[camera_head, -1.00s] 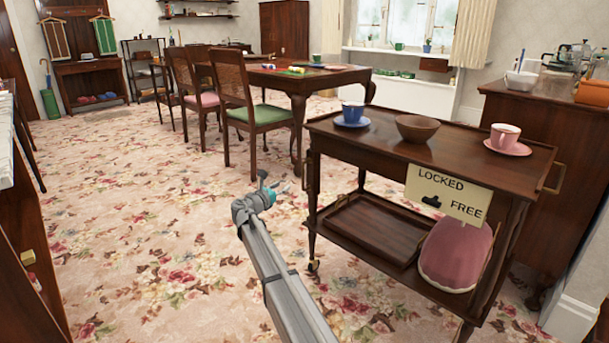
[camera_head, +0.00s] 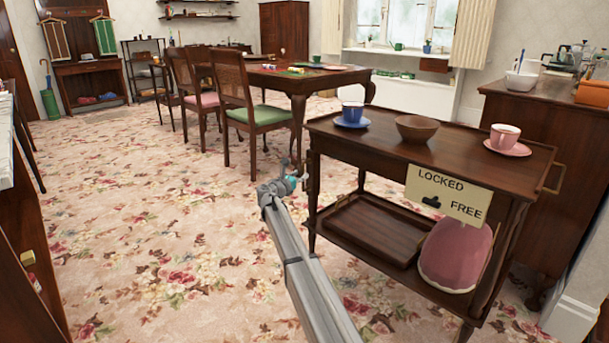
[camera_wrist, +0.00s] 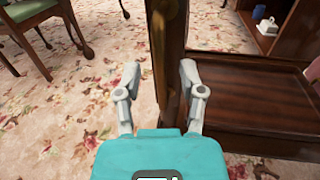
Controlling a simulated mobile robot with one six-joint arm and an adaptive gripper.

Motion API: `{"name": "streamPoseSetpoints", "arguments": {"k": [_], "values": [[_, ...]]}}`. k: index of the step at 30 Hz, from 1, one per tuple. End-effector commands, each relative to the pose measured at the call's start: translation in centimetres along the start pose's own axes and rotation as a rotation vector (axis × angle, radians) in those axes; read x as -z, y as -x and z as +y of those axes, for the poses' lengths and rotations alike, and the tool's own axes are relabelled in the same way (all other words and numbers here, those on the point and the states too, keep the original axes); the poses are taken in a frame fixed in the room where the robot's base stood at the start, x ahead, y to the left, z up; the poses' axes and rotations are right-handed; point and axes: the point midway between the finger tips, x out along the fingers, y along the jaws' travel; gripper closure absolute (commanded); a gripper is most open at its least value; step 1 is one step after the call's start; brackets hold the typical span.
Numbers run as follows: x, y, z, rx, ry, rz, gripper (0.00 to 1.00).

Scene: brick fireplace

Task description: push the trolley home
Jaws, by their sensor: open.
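The trolley (camera_head: 455,158) is dark wood with a top, legs and a lower shelf. Its top carries a blue cup on a saucer (camera_head: 352,114), a brown bowl (camera_head: 418,128) and a pink cup on a saucer (camera_head: 505,139). A sign (camera_head: 462,205) on its side reads LOCKED and FREE, with a dark lever (camera_head: 432,201) between the words. My gripper (camera_head: 291,182) is at the trolley's left end, by the leg. In the wrist view my gripper (camera_wrist: 159,80) is open, with a dark upright of the trolley (camera_wrist: 170,45) showing between the fingers; contact cannot be told.
The lower shelf holds a tray (camera_head: 372,230) and a pink padded item (camera_head: 456,255). Chairs (camera_head: 240,105) and a table (camera_head: 322,77) stand behind. A cabinet (camera_head: 565,140) is close at right, a dark wood unit (camera_head: 30,270) at left. Flowered carpet (camera_head: 150,220) lies clear between.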

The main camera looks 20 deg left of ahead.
Motion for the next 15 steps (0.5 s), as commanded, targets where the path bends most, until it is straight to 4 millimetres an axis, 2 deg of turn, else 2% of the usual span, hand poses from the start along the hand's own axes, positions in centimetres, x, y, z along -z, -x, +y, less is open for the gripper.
{"name": "streamPoseSetpoints", "arguments": {"k": [1,6,15], "values": [[0.0,-0.8,0.1,0.001,0.0,0.0,0.49],[0.0,-1.9,0.0,0.001,0.0,0.0,0.49],[0.0,-2.2,0.0,0.0,0.0,0.0,0.49]]}}
